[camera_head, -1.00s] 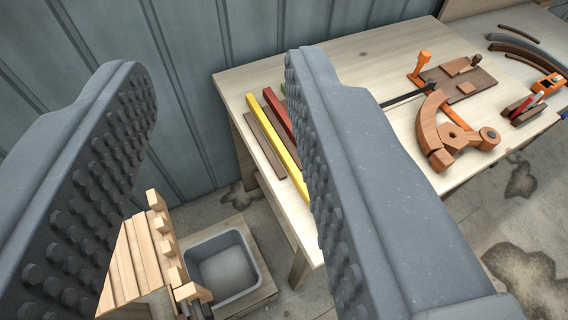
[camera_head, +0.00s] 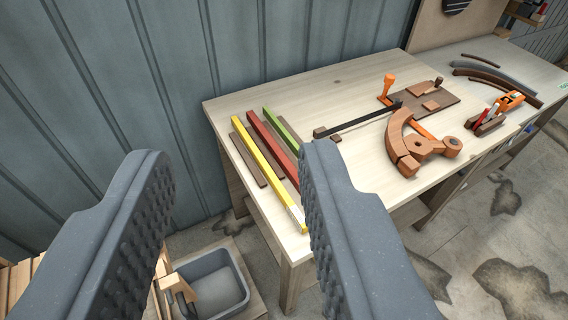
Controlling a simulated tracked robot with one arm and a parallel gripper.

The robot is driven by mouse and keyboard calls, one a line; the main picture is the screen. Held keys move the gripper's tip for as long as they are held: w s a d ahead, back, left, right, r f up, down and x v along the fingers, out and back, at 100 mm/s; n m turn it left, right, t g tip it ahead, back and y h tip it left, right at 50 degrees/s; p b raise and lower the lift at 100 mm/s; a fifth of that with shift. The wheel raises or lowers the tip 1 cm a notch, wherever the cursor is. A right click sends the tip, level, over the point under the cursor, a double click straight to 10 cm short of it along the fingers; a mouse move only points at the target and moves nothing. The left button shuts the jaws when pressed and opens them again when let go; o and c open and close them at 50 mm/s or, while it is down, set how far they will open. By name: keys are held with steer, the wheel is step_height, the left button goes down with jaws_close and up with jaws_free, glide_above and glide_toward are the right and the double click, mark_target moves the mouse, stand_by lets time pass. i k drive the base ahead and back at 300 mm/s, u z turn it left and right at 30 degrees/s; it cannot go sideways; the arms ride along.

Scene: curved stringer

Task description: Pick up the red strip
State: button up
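The red strip (camera_head: 272,139) lies on the wooden table, between a yellow strip (camera_head: 268,165) on its left and a green strip (camera_head: 284,131) on its right. Its near end is hidden behind the right finger of my gripper (camera_head: 228,195). My gripper is open wide and empty, with both grey studded fingers in the foreground. The strips show beyond the fingers, towards the right one, and none is between the pads.
Dark strips lie beside the coloured ones. An orange-handled clamp (camera_head: 388,86) and a curved wooden form (camera_head: 402,145) stand on the table (camera_head: 345,85) to the right. A grey bin (camera_head: 215,281) is below left. A metal wall (camera_head: 120,70) rises behind.

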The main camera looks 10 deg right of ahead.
mark_target(278, 154)
steer(key=z, duration=0.05)
steer(key=i, duration=0.9)
steer(key=u, duration=0.1)
